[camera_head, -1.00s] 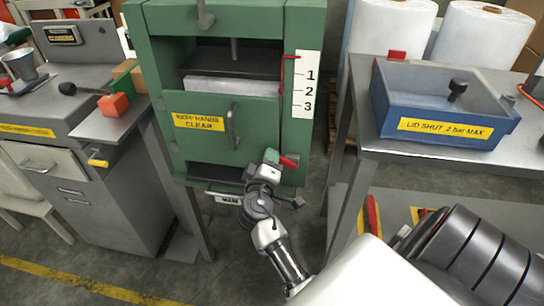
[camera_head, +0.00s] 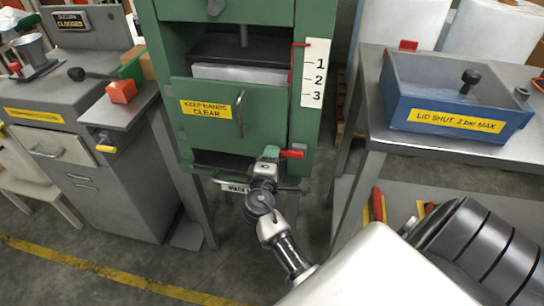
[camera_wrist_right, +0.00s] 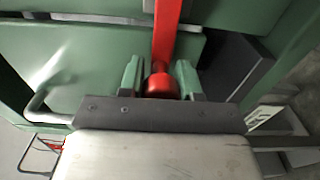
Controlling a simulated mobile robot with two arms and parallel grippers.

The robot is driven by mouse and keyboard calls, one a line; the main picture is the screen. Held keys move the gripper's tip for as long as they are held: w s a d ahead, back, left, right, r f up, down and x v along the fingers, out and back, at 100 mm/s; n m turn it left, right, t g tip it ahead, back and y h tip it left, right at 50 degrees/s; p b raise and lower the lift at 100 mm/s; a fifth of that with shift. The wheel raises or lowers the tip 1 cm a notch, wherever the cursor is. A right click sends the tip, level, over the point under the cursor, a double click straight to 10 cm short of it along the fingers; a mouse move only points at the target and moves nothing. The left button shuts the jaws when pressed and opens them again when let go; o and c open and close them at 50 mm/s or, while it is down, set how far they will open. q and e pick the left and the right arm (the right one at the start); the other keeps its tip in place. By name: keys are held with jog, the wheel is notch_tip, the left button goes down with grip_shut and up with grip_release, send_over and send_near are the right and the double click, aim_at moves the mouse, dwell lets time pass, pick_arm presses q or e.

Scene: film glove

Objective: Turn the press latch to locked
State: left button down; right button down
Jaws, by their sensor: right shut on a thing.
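The green press (camera_head: 312,130) stands in the middle of the head view. In the right wrist view the red lever (camera_wrist_right: 166,32) runs up from a round red end between the fingers. My right gripper (camera_head: 269,154) is shut on the latch; its two fingers flank the red end in the right wrist view (camera_wrist_right: 159,72). The fingers hide part of the latch in the head view. My left gripper is not in view.
The press door (camera_head: 210,125) has a bar handle (camera_head: 240,113) left of the gripper. A 1-2-3 scale plate (camera_head: 315,72) is above right. A grey cabinet (camera_head: 110,195) stands left, and a bench with a blue box (camera_head: 455,105) stands right.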

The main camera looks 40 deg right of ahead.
jog(key=c, duration=0.8)
grip_release()
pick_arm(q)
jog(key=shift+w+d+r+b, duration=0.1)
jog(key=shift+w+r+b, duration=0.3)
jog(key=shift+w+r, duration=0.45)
pick_arm(e)
jog(key=v, duration=1)
jog(key=shift+s+a, duration=0.25)
jog(key=shift+s, duration=0.05)
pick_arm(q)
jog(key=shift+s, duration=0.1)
